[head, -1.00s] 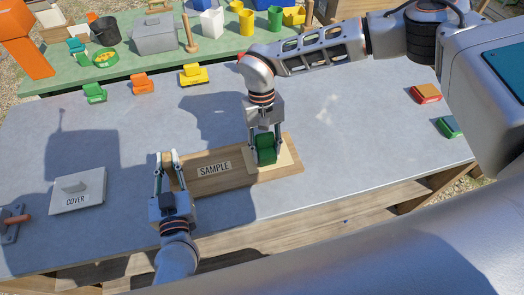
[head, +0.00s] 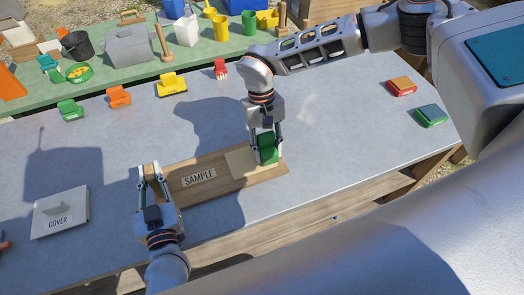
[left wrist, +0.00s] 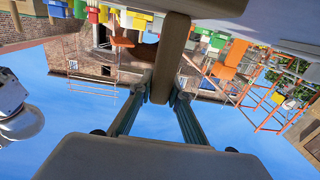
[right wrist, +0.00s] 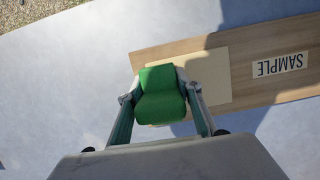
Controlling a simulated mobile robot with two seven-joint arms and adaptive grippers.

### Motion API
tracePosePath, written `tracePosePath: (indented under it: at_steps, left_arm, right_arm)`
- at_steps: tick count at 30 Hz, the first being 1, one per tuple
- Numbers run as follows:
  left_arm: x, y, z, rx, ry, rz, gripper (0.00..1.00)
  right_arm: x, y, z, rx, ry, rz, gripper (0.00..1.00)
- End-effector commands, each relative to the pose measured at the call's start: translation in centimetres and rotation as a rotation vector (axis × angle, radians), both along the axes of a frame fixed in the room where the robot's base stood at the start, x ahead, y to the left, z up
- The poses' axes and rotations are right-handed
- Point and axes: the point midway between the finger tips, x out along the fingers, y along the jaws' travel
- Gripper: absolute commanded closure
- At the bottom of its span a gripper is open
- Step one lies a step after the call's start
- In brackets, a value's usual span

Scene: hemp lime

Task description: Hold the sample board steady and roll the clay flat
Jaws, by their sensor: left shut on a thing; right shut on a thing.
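The brown wooden sample board (head: 215,187), labelled SAMPLE, lies on the grey table. A pale, flat clay slab (head: 238,162) lies on the right part of the board.
A COVER plate (head: 60,213) lies left of the board. Small coloured blocks, including a yellow one (head: 172,84), line the table's back edge. Red and green blocks (head: 430,116) lie at the right. The table between is clear. A green bench (head: 195,62) with containers stands behind.

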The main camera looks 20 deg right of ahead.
Motion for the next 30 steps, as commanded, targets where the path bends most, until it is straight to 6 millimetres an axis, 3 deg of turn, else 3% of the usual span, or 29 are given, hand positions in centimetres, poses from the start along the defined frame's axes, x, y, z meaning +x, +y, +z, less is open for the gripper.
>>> tracePosePath:
  at_steps: [5,30]
  left_arm:
    - [-0.2,0.3,-0.7,0.002,0.013,0.005,1.00]
    - [-0.2,0.1,-0.7,0.002,0.012,0.000,1.00]
  right_arm:
    - [-0.1,-0.6,-0.1,-0.002,0.002,-0.001,0.86]
    - [-0.3,4.0,-0.1,0.004,0.001,0.004,0.86]
